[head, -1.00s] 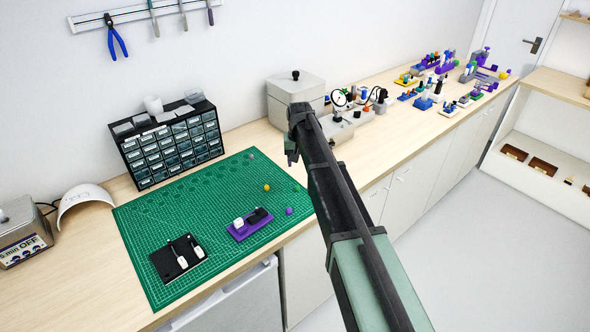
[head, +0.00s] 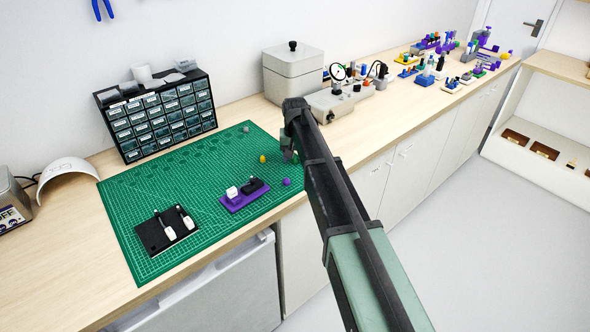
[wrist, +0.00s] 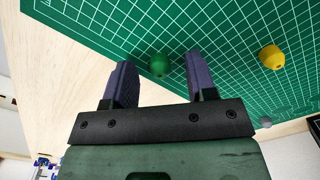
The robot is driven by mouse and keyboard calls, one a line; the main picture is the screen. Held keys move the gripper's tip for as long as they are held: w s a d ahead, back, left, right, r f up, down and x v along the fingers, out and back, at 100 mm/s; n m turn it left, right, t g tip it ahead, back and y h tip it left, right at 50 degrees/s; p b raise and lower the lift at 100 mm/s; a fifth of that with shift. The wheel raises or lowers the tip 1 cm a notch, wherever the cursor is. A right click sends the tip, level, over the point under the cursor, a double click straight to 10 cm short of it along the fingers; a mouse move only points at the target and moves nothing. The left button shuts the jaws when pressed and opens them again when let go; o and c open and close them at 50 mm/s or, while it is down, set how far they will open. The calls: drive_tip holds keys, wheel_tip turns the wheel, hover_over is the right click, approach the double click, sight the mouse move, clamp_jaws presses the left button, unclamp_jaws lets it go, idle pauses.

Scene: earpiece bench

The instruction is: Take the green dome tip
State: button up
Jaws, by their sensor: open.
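The green dome tip (wrist: 159,64) sits on the green cutting mat (wrist: 225,20), between my two fingers in the wrist view. My gripper (head: 290,157) is open, with a gap on each side of the tip, and its fingers do not touch it. How high the fingers are above the mat is hard to tell. In the head view my gripper is over the mat's right edge, and I cannot make out the green tip there.
A yellow tip (wrist: 271,56) and a grey tip (wrist: 266,121) lie nearby. A purple tip (head: 286,182) and a purple holder (head: 243,198) are on the mat. A black tray (head: 166,232) is at front left; a drawer cabinet (head: 155,120) stands behind.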

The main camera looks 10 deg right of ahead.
sight(295, 157)
drive_tip(key=shift+f, duration=0.1)
clamp_jaws()
drive_tip(key=shift+p, duration=0.35)
wheel_tip(295, 157, up, 20)
drive_tip(key=p, duration=2)
drive_tip(key=shift+r, duration=0.2)
drive_tip(key=shift+r+p, duration=1.3)
drive_tip(key=shift+p, duration=0.1)
